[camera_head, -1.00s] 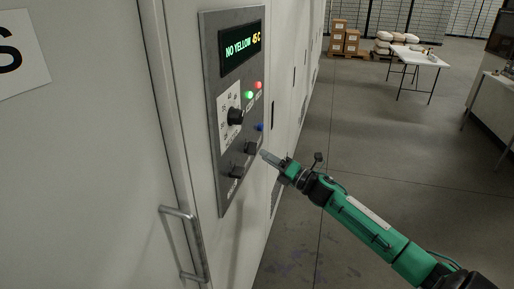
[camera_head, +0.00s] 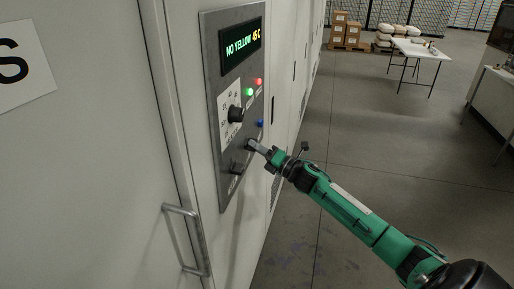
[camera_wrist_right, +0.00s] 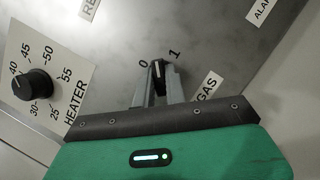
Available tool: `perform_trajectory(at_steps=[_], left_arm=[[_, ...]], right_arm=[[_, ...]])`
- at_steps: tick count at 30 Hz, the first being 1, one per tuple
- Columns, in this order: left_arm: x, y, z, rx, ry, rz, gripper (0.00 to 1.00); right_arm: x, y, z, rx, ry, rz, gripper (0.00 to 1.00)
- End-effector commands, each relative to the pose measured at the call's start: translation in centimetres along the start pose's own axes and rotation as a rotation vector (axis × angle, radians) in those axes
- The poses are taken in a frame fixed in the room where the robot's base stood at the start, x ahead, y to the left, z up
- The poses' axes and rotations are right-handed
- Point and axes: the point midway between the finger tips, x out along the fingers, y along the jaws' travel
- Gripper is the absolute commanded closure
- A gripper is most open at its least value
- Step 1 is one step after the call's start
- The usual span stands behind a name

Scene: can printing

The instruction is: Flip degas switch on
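The grey control panel (camera_head: 228,185) is on the white machine at the left in the head view. My right gripper (camera_head: 252,145) reaches the panel from the right, at the degas switch below the heater knob. In the right wrist view the black degas switch (camera_wrist_right: 158,74) lies between the two fingertips of my right gripper (camera_wrist_right: 159,82), with little or no gap. I cannot tell whether they press on it. Its pale mark points up between the labels 0 and 1. The gripper partly hides the label, leaving "GAS". My left gripper is not in view.
The heater knob (camera_wrist_right: 32,84) is left of the fingers. A second lower switch (camera_head: 238,169) is below the gripper in the head view. The display (camera_head: 241,46) reads "NO YELLOW 45 C". A door handle (camera_head: 187,240) sticks out at lower left.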

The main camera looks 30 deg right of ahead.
Motion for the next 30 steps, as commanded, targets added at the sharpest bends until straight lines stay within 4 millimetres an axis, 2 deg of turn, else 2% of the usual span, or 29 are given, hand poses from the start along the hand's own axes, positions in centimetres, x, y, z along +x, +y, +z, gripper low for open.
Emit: perform_trajectory(at_steps=[11,30], left_arm=[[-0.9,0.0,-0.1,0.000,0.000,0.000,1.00],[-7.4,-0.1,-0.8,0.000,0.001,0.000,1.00]], right_arm=[[0.0,0.2,0.2,0.045,0.000,-0.020,1.00],[0.1,0.6,0.4,0.467,0.001,-0.197,1.00]])
